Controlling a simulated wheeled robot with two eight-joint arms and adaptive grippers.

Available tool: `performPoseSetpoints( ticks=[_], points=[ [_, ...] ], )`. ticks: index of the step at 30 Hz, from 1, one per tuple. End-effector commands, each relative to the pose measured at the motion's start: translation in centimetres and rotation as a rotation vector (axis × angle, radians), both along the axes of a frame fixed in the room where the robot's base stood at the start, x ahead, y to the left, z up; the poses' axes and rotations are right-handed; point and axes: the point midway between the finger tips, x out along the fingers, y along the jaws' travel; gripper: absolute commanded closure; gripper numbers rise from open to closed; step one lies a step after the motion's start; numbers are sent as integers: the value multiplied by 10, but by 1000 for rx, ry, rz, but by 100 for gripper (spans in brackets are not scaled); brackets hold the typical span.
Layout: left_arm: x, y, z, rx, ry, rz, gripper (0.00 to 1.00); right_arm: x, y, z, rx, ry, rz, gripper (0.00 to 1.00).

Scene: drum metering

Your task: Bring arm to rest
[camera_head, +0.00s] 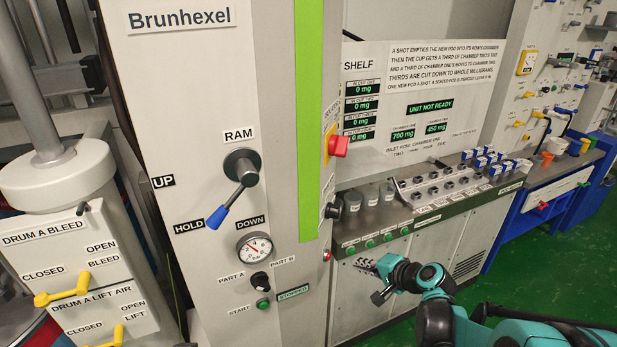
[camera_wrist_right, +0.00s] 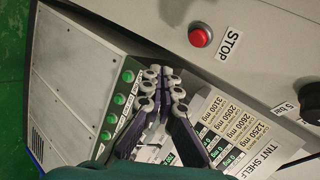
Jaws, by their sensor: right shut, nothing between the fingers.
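My right arm (camera_head: 432,280), teal and dark grey, reaches in from the lower right in the head view. Its gripper (camera_head: 370,265) is in front of the pale lower cabinet, below the row of green buttons. In the right wrist view the gripper (camera_wrist_right: 164,76) has its purple-grey fingers brought together at the tips, with nothing held. The green buttons (camera_wrist_right: 123,88) and tint shelf labels lie behind the fingers there; whether they touch anything cannot be told. My left gripper is not in view.
The Brunhexel column with its blue-tipped ram lever (camera_head: 232,195) and gauge (camera_head: 254,247) stands left of the arm. A red stop button (camera_wrist_right: 200,36) is near the fingers. Cups (camera_head: 371,195) and pods stand on the shelf. Green floor (camera_head: 560,270) is open at right.

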Motion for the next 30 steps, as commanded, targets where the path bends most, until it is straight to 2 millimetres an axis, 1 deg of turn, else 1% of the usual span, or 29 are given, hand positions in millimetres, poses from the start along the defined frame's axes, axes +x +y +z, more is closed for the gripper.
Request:
performPoseSetpoints(
  ticks=[2,5,8,12,18,21,25,27,30],
  points=[
    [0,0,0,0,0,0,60,-6,3,3,-23,2,11,100],
    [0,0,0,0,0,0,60,-24,13,10,-102,8,48,100],
    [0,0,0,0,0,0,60,-54,24,19,-233,18,110,100],
    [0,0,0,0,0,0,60,-106,34,27,-449,26,215,100],
    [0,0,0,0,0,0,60,-179,32,28,-749,28,367,100],
    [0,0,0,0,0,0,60,-208,27,26,-878,26,431,100],
    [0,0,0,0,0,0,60,-232,20,22,-997,24,491,100],
    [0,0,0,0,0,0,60,-239,17,21,-1035,22,508,100],
    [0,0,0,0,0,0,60,-244,14,20,-1062,21,522,100]
  ],
)
